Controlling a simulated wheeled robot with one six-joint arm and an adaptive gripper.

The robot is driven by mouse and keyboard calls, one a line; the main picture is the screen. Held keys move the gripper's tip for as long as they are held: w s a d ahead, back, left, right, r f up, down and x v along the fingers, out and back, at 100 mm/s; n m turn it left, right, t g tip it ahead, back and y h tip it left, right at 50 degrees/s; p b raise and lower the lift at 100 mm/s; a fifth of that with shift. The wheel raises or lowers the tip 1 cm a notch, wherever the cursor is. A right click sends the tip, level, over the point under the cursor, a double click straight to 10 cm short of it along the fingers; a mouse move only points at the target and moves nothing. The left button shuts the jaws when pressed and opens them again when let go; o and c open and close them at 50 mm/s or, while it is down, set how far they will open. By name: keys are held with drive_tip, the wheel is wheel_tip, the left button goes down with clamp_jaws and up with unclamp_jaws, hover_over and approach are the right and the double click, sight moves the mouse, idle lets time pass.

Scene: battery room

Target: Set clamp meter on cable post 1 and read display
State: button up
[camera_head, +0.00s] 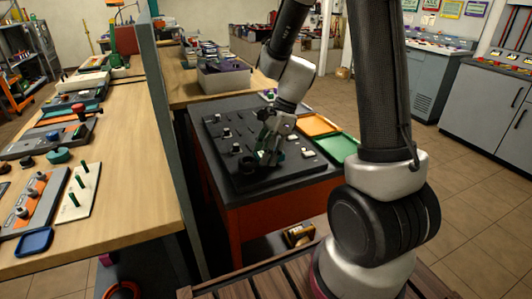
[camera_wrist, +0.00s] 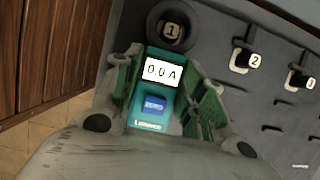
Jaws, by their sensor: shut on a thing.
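The clamp meter (camera_wrist: 150,112) is teal with a white display (camera_wrist: 162,72) reading 0.0 A and a blue label below it. My gripper (camera_wrist: 162,62) is shut on its body, one green-padded finger on each side. The meter's dark ring (camera_wrist: 152,30) appears around cable post 1 (camera_wrist: 172,31), whose numbered top shows inside; how far down it sits I cannot tell. In the head view my gripper (camera_head: 268,150) is low over the dark post board (camera_head: 285,175), and the dark ring (camera_head: 247,164) shows at its left.
Cable post 2 (camera_wrist: 246,57) and a further numbered post (camera_wrist: 300,80) stand free to the right. An orange tray (camera_head: 317,125) and a green tray (camera_head: 338,146) lie right of the board. A dark partition (camera_head: 165,90) and a cluttered wooden bench (camera_head: 125,190) are at left.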

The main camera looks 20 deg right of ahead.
drive_tip(key=shift+f, duration=0.55)
idle(0.6)
drive_tip(key=o, duration=0.9)
drive_tip(key=shift+v, duration=5.5)
